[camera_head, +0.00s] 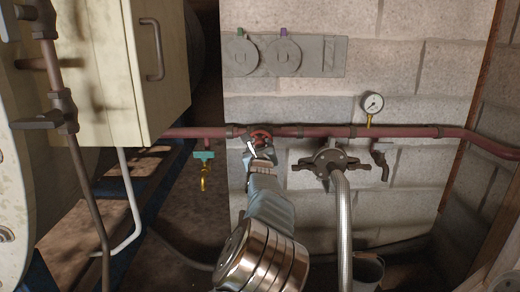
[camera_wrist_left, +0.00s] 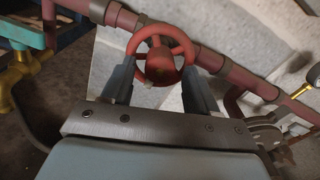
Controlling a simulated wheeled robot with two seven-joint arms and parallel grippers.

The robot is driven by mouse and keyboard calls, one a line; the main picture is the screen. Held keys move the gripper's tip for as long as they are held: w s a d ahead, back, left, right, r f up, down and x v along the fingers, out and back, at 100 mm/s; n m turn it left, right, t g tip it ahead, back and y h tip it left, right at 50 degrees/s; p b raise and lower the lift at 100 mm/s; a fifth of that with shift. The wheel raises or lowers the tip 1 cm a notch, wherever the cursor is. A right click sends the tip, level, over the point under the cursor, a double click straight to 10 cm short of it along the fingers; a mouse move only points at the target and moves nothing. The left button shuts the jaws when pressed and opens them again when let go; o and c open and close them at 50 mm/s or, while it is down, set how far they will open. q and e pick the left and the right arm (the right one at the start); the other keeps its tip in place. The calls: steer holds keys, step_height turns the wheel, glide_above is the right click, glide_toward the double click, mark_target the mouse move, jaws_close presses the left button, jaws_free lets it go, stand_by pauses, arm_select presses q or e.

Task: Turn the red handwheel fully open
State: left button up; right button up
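The red handwheel (camera_head: 262,135) sits on the red pipe along the block wall, and it fills the top middle of the left wrist view (camera_wrist_left: 161,47) with its rim and hub showing. My left gripper (camera_head: 258,153) is at the wheel, reaching up from below in the head view. In the left wrist view its two fingers (camera_wrist_left: 158,74) stand apart, one at each side of the lower rim. The fingertips overlap the rim there; I cannot tell whether they press on it. My right gripper is in neither view.
The red pipe (camera_head: 350,132) carries a gauge (camera_head: 373,103). A teal valve (camera_head: 204,156) with a yellow spout hangs to the left. Right of my gripper are a dark flange (camera_head: 330,165) with a braided hose (camera_head: 343,225) and a small tap (camera_head: 381,155). A cream cabinet (camera_head: 115,90) stands at left.

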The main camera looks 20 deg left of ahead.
arm_select(q)
steer(key=c, duration=0.9)
